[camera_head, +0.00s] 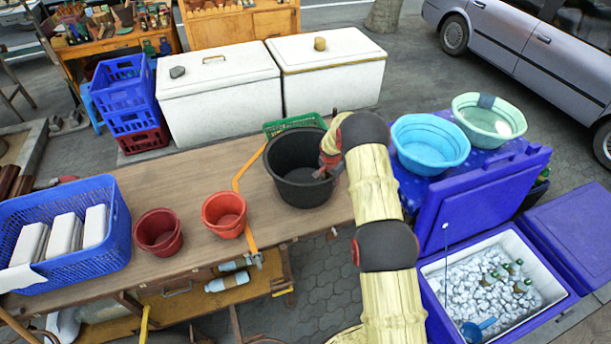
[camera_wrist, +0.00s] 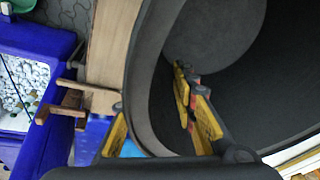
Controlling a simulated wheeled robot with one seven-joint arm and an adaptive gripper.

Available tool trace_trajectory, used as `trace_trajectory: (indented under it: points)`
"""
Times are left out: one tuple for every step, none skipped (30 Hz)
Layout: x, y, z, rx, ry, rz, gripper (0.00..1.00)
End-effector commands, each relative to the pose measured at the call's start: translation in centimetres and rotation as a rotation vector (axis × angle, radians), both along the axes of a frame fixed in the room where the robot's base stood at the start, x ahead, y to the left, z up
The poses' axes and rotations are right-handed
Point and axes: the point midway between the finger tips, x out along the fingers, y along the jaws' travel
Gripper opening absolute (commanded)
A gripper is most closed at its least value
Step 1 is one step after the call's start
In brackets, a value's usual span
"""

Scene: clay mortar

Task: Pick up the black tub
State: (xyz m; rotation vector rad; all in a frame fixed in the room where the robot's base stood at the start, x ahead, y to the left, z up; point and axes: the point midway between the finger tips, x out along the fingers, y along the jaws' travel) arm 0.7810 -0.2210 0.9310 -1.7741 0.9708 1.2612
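The black tub (camera_head: 297,188) stands upright on the wooden table, right of two red pots. In the wrist view the tub (camera_wrist: 236,58) fills the right side, with its thick curved rim near the middle. My gripper (camera_head: 328,170) is at the tub's right rim in the head view. In the wrist view my gripper (camera_wrist: 149,90) straddles the tub's wall, with one yellow-padded finger outside and the other inside. The fingers are apart, and a gap shows between the inner finger and the wall. The tub looks empty where its inside shows.
The wooden table (camera_head: 190,192) also holds a red pot (camera_head: 225,213), a darker red pot (camera_head: 158,232) and a blue basket (camera_head: 75,262). A green crate (camera_head: 294,124) is behind the tub. A light-blue basin (camera_head: 430,142) and an open ice cooler (camera_head: 490,285) are right of my arm.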

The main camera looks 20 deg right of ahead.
Motion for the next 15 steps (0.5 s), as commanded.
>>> trace_trajectory:
  points:
    - [0.00, 0.00, -0.07, 0.000, 0.000, 0.000, 0.27]
    - [0.00, 0.00, -0.08, 0.000, 0.000, 0.000, 0.27]
    - [0.00, 0.00, -0.09, 0.000, 0.000, 0.000, 0.27]
    - [0.00, 0.00, -0.08, 0.000, 0.000, 0.000, 0.27]
    - [-0.01, 0.00, -0.08, 0.000, 0.000, 0.000, 0.27]
    - [0.00, -0.01, -0.07, 0.000, 0.000, 0.000, 0.27]
    - [0.00, -0.01, -0.06, 0.000, 0.000, 0.000, 0.27]
    - [0.00, 0.00, -0.05, 0.000, 0.000, 0.000, 0.27]
    - [0.01, 0.00, -0.05, 0.000, 0.000, 0.000, 0.27]
    - [0.01, 0.00, -0.04, 0.000, 0.000, 0.000, 0.27]
    - [0.01, 0.00, -0.05, 0.000, 0.000, 0.000, 0.27]
    - [0.01, 0.00, -0.04, 0.000, 0.000, 0.000, 0.25]
    - [0.01, -0.01, -0.04, 0.000, 0.000, 0.000, 0.23]
    - [0.01, 0.00, -0.04, 0.000, 0.000, 0.000, 0.22]
    - [0.01, 0.00, -0.05, 0.000, 0.000, 0.000, 0.20]
